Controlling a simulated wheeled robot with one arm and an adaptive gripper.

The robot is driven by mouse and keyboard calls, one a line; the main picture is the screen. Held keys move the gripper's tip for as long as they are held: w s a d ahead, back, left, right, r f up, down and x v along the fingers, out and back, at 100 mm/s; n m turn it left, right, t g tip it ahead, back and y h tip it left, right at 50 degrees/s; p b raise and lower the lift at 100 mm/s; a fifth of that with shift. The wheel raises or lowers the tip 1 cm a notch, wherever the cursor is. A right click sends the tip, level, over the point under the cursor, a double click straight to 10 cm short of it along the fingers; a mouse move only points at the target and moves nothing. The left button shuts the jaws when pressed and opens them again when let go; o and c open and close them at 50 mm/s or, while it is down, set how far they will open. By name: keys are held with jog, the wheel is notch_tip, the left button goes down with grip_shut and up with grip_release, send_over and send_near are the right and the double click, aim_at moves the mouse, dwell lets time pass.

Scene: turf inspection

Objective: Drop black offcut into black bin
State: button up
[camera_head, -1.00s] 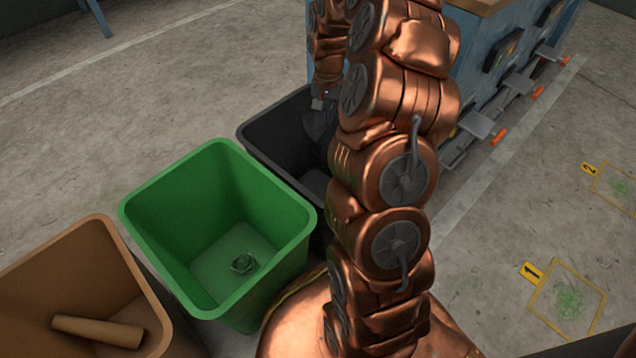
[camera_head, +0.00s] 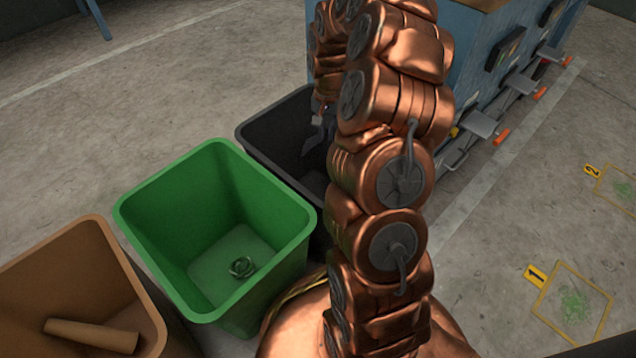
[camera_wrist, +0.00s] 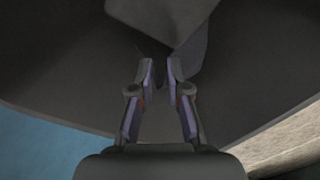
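The black bin (camera_head: 268,128) stands behind the green bin, partly hidden by my arm in the head view. My gripper (camera_head: 315,138) is over the bin's opening, pointing down.
A green bin (camera_head: 138,208) with a small green coil (camera_head: 242,267) inside stands in front. A brown bin (camera_head: 50,262) holding a brown roll (camera_head: 92,336) is at lower left. A blue cabinet (camera_head: 475,85) stands behind my arm. Marked floor squares (camera_head: 572,302) lie right.

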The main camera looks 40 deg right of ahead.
jog(key=shift+o, duration=1.1)
jog(key=shift+o, duration=0.2)
jog(key=o, duration=0.6)
jog(key=shift+c, duration=0.2)
jog(key=o, duration=0.7)
jog(key=shift+r, duration=0.1)
notch_tip(320, 180, up, 5)
jog(key=shift+r+p, duration=0.15)
jog(key=shift+p, duration=1.1)
